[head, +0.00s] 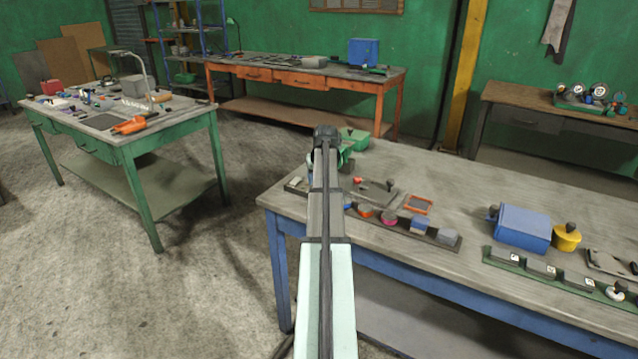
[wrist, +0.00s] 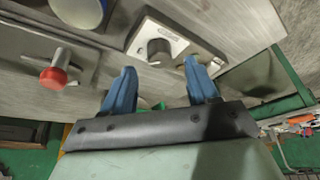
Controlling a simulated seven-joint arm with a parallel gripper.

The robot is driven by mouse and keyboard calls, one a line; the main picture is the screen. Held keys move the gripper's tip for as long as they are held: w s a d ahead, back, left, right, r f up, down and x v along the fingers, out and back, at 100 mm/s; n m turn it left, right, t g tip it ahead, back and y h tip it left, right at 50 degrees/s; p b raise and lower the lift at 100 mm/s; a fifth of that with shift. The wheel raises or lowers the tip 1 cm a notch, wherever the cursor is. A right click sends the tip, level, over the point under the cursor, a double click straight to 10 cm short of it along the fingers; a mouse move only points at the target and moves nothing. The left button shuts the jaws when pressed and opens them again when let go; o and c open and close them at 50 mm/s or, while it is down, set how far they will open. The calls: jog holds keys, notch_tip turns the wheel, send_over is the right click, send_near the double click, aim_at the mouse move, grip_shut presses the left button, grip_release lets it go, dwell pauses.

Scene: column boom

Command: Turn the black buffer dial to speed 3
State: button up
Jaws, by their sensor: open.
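A black dial (wrist: 158,51) stands on a pale plate (wrist: 190,62) with a small printed label in the wrist view. The dial's setting and the label's writing are too small to read. My gripper (wrist: 161,76) is open, with its two blue fingers apart and nothing between them. In the wrist picture the dial lies between and just beyond the fingertips, and no contact shows. In the head view a small pale plate (head: 296,185) at the left end of the blue-legged bench looks like the dial's, but my arm hides the fingers there.
A red knob (wrist: 53,77) on a grey panel stands beside the dial plate, with a blue-rimmed cup (wrist: 80,10) behind it. Along the bench are a row of coloured knobs (head: 389,218), a blue box (head: 522,228) and a yellow pot (head: 567,238). Open floor lies left of the bench.

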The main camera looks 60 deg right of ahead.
jog(key=v, duration=1)
jog(key=shift+r, duration=0.2)
